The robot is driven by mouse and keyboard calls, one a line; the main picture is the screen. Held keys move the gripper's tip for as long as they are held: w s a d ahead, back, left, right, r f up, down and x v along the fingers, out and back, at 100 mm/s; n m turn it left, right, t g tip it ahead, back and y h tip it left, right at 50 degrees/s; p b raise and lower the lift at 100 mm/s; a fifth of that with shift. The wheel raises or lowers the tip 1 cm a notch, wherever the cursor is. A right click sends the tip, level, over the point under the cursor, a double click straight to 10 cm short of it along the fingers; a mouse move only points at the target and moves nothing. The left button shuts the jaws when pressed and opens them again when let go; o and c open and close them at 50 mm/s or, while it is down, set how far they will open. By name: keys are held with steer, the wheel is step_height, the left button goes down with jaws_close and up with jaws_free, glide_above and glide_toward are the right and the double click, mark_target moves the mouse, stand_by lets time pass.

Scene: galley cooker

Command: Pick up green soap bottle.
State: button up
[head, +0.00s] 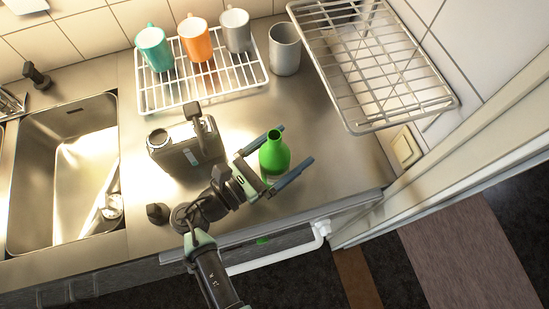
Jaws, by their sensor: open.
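The green soap bottle (274,156) stands upright on the steel counter, right of the middle of the head view. It has a rounded body and a narrow neck. My gripper (294,146) is open, with one finger behind the bottle and the other at its front right. The bottle is between the two fingers, and no firm contact can be seen.
A dark canister (187,158) stands close left of my gripper. A white rack (204,83) with mugs and a grey cup (285,50) are behind. A raised wire rack (371,62) overhangs at right. The sink (62,180) is at left. The counter's front edge is near.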

jaws_close()
stand_by(0.3)
steer(key=shift+r, duration=0.1)
step_height(320, 180, up, 10)
steer(key=shift+p, duration=0.5)
